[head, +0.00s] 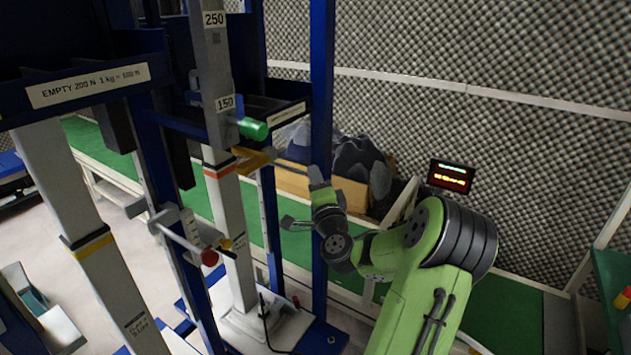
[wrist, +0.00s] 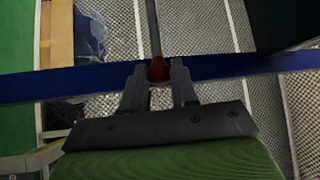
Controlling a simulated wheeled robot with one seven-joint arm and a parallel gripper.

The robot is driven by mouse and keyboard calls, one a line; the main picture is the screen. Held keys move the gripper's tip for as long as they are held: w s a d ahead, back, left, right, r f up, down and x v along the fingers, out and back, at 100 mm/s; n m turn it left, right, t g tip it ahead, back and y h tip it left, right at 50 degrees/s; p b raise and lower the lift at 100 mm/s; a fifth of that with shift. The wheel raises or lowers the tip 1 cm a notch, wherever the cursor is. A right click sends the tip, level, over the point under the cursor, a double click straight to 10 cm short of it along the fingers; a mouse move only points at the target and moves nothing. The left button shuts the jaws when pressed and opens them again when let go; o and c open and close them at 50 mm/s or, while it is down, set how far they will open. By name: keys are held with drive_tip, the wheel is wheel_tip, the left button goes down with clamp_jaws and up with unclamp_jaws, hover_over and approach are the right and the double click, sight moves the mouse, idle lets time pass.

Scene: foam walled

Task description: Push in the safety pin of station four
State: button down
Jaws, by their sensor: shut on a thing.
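My gripper (wrist: 157,78) has its two fingers on either side of a red knob (wrist: 157,70) and is shut on it. The knob sits at the end of a thin grey rod (wrist: 152,28), which runs up out of the wrist picture. I take this to be the safety pin; no station number is readable. In the head view my gripper (head: 315,177) is in front of the right blue post (head: 321,80), and the knob between its fingers cannot be made out. How far the pin is in cannot be told.
Another red knob (head: 209,257) on a rod is at the left frame. A white column (head: 230,225) and a green cylinder (head: 253,128) stand left of my gripper. Behind are a wooden box (head: 292,176) of dark lumps, a small display (head: 451,177) and foam walls.

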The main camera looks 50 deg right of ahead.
sight(285, 168)
drive_tip(key=w+p, duration=0.1)
drive_tip(key=w, duration=0.1)
drive_tip(key=w+p, duration=0.2)
drive_tip(key=w, duration=0.1)
drive_tip(key=w+p, duration=0.2)
drive_tip(key=w, duration=0.1)
drive_tip(key=shift+a+r, duration=0.25)
drive_tip(key=shift+a, duration=0.15)
drive_tip(key=shift+w+f, duration=0.1)
drive_tip(key=shift+w, duration=0.25)
drive_tip(key=c, duration=0.9)
unclamp_jaws()
drive_tip(key=shift+w+f, duration=0.15)
drive_tip(key=shift+o, duration=0.2)
drive_tip(key=shift+f, duration=0.1)
